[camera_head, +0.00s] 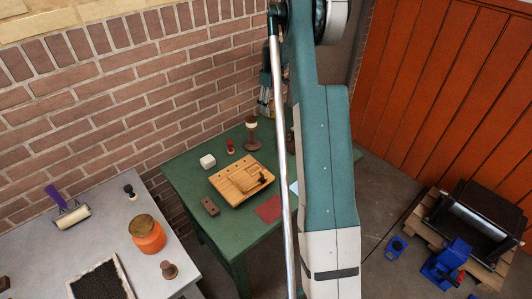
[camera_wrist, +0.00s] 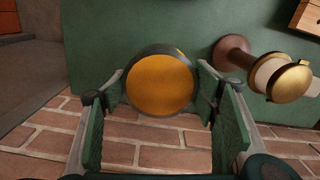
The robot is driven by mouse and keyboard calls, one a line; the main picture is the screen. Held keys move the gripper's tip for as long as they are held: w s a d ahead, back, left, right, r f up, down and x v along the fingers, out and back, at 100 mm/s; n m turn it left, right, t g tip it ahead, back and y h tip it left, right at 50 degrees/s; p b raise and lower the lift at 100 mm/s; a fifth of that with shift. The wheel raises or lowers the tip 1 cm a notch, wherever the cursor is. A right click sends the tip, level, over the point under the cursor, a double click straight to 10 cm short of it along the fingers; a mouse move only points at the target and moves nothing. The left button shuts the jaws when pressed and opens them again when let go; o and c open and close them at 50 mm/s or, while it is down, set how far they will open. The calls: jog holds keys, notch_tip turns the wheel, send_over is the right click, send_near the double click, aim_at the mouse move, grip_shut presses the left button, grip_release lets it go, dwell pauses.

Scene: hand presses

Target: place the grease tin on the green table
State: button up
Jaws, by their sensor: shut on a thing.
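The grease tin (camera_wrist: 160,86), round with an orange-yellow face and a dark rim, sits between the fingers of my gripper (camera_wrist: 161,92) in the wrist view. The fingers are shut on its sides. In the head view my gripper (camera_head: 266,96) is at the back of the green table (camera_head: 185,180), near the brick wall and partly behind my arm; the tin cannot be made out clearly there. The green table (camera_wrist: 140,25) also shows beyond the tin in the wrist view. I cannot tell whether the tin touches the table.
A brown-based stand with a brass top (camera_wrist: 290,80) is close to my gripper. The green table also bears a wooden tray (camera_head: 235,187), a white block (camera_head: 207,161), a red-topped piece (camera_head: 230,146), a brown block (camera_head: 210,206) and a red sheet (camera_head: 268,208). A grey table (camera_head: 110,222) stands left.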

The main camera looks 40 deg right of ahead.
jog(key=shift+f+b, duration=0.3)
jog(key=shift+f, duration=2.75)
jog(key=shift+f, duration=1.85)
jog(key=shift+f+b, duration=0.1)
jog(key=shift+b, duration=0.2)
jog(key=o, duration=1.4)
notch_tip(320, 180, up, 12)
jog(key=shift+r+p, duration=0.1)
jog(key=shift+p, duration=0.55)
jog(key=shift+a, duration=0.1)
